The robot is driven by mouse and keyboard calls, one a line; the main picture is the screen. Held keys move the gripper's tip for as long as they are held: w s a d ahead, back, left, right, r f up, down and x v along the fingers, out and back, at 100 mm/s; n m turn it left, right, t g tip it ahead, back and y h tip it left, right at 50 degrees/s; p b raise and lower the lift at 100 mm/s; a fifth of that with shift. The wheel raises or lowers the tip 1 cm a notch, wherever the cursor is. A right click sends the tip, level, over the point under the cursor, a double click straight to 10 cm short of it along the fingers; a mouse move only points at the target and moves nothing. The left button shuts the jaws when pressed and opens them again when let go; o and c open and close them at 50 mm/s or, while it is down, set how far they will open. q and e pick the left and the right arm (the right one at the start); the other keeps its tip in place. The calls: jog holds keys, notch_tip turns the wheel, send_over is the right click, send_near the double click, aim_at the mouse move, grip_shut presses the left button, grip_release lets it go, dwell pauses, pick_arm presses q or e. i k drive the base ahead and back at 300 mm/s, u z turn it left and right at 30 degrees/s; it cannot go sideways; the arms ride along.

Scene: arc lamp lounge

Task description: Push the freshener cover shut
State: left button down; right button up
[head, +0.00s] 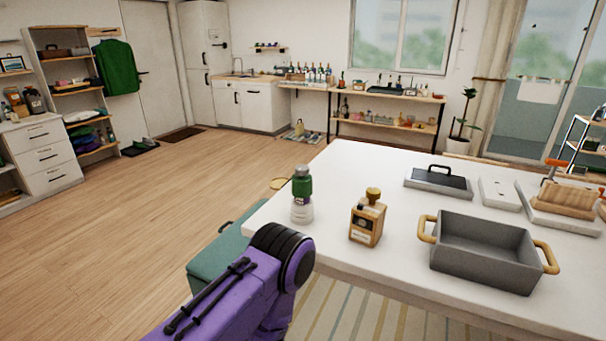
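What looks like the freshener (302,208) stands upright near the left corner of the white table. Neither of my grippers is in view.
On the white table (340,165), a wooden-sided bottle with a gold cap (367,222) stands right of the freshener. A grey pan with wooden handles (482,262) lies further right. Flat trays (438,183) lie behind it. A teal box (218,262) stands left of the table.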

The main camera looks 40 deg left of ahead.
aim_at(301, 181)
jog(key=k, duration=1.3)
jog(key=u, duration=0.75)
jog(key=i, duration=1.4)
jog(key=z, duration=0.3)
